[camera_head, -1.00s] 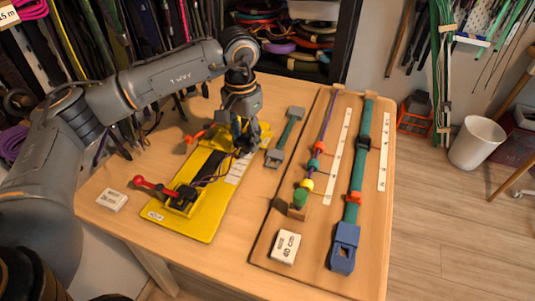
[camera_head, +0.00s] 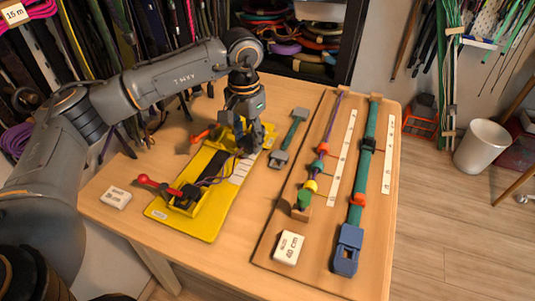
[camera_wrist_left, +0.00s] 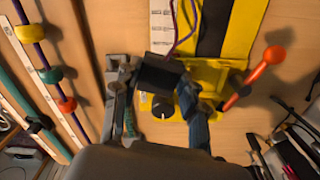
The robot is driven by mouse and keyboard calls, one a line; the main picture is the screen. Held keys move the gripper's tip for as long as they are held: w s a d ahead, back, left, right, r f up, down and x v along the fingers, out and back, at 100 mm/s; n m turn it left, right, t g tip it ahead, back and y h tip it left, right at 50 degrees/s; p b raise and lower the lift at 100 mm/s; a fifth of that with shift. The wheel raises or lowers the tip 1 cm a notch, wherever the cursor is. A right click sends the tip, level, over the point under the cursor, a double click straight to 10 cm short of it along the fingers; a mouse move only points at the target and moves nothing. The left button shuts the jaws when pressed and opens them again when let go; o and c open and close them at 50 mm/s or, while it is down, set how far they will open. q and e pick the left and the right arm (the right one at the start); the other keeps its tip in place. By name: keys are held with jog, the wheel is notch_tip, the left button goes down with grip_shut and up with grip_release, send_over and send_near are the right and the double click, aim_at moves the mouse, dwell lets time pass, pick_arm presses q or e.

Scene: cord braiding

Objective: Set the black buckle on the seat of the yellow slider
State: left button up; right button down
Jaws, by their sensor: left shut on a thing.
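The yellow slider (camera_head: 205,147) stands at the far end of the yellow base plate (camera_head: 187,226), beside an orange-tipped lever. My left gripper (camera_head: 249,148) is low over the slider's right side in the head view. In the left wrist view the gripper (camera_wrist_left: 157,88) is shut on the black buckle (camera_wrist_left: 158,74), a dark block between its fingers. Purple and dark cords run from the buckle. The yellow slider (camera_wrist_left: 177,108), with a black knob, shows just past the buckle. I cannot tell whether the buckle touches the seat. My right gripper is out of view.
A red-handled clamp (camera_head: 165,188) sits at the plate's near end. A grey-ended green strap (camera_head: 289,138) lies to the right, then a wooden board (camera_head: 318,235) with a beaded cord and a buckled strap. A white label block (camera_head: 116,199) lies left.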

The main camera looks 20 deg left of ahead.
pick_arm(q)
jog(key=shift+w+a, duration=0.2)
jog(key=shift+a, duration=0.15)
jog(key=shift+w+a, duration=0.15)
jog(key=shift+a, duration=0.35)
jog(key=shift+w+a, duration=0.3)
jog(key=shift+a, duration=0.3)
jog(key=shift+w+a, duration=0.25)
jog(key=shift+a, duration=0.3)
jog(key=shift+w+a, duration=0.25)
jog(key=shift+a, duration=0.3)
jog(key=shift+w+a, duration=0.25)
jog(key=shift+a, duration=0.3)
jog(key=shift+w+a, duration=0.2)
jog(key=shift+a, duration=0.25)
jog(key=shift+w+a, duration=0.1)
jog(key=shift+a, duration=0.1)
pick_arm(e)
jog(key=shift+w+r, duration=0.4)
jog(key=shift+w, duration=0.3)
